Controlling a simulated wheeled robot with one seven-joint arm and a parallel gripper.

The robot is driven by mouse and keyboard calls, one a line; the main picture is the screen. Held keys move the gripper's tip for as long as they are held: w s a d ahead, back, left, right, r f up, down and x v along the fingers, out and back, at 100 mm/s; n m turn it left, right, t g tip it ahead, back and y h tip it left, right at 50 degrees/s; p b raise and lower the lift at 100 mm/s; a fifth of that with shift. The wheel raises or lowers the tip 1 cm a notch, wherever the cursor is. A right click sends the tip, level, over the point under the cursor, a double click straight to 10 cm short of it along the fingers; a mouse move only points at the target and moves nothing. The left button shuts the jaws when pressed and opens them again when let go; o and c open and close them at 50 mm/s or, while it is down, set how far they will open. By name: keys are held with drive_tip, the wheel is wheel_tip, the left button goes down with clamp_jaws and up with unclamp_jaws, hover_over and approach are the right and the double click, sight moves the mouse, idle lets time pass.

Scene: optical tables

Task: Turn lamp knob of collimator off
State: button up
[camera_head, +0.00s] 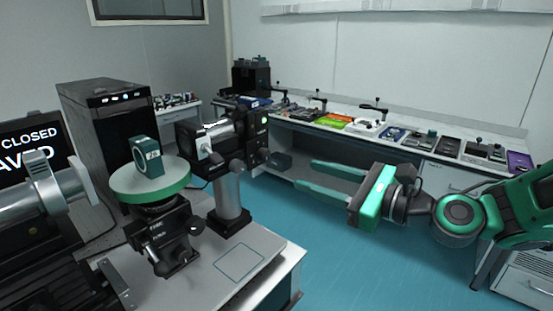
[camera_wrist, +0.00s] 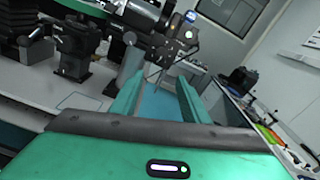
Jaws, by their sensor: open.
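The collimator (camera_head: 208,140) is a black and silver barrel on a grey post at the right end of the near table. A small green light shows on the black housing at its right end. Dark round knobs (camera_head: 237,165) sit low on it; I cannot tell which one is the lamp knob or how it is set. The collimator (camera_wrist: 140,14) also shows at the top of the wrist view, with a lit spot on its end. My gripper (camera_head: 305,175) is open and empty, to the right of the collimator and apart from it. Its two green fingers (camera_wrist: 160,78) point toward the collimator.
A round green-rimmed stage (camera_head: 150,182) with a small square mount stands left of the collimator. A black computer tower (camera_head: 110,125) and a screen are behind it. A long bench (camera_head: 440,170) with several instruments runs along the back wall. Blue floor lies open between.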

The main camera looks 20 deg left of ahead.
sight(267, 155)
drive_tip(key=shift+m, duration=0.5)
drive_tip(key=x, duration=0.3)
drive_tip(key=r+x, duration=0.1)
drive_tip(key=x, duration=0.7)
drive_tip(key=shift+a+r, duration=0.25)
drive_tip(key=shift+r, duration=0.05)
clamp_jaws()
drive_tip(key=c, duration=1.1)
unclamp_jaws()
